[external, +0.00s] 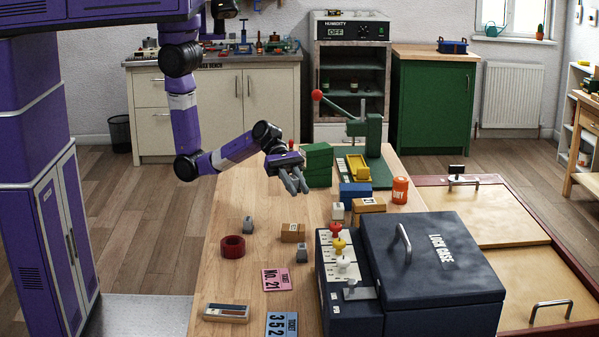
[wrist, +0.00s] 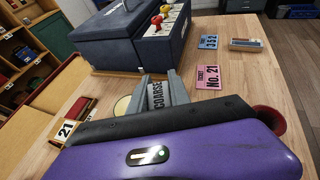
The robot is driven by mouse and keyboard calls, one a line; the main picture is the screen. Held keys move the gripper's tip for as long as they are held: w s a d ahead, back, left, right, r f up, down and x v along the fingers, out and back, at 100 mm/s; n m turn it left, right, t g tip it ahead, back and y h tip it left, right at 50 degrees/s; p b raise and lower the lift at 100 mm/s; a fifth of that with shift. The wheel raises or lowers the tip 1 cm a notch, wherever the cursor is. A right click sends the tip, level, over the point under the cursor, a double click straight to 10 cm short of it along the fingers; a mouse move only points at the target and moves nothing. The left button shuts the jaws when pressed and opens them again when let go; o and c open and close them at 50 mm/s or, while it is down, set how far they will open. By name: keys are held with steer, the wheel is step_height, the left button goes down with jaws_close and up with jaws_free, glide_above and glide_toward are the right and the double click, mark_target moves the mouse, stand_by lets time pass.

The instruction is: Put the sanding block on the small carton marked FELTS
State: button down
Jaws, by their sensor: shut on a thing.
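My gripper (external: 296,187) is above the wooden table, left of the green lever press. In the wrist view its fingers (wrist: 162,88) are shut on a grey block marked COARSE, the sanding block (wrist: 156,96). In the external view the block is hard to tell from the grey fingers. A small brown carton (external: 293,232) sits on the table below and in front of my gripper. It may be the FELTS carton, but I cannot read any lettering on it. My gripper and the held block are clear of it.
A dark lock case (external: 430,262) with coloured knobs fills the front right of the table. A red ring (external: 232,246), small grey pieces (external: 248,225), tickets (external: 276,280), a box marked 21 (external: 368,205) and an orange canister (external: 400,190) stand around.

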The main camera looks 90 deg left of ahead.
mark_target(297, 231)
step_height(297, 231, down, 12)
steer(key=shift+r+b, duration=0.1)
steer(key=shift+b, duration=0.7)
steer(key=c, duration=1.2)
jaws_free()
steer(key=shift+a, duration=0.1)
steer(key=v, duration=1.1)
steer(key=shift+s+a, duration=0.25)
steer(key=shift+a, duration=0.05)
steer(key=shift+r, duration=0.15)
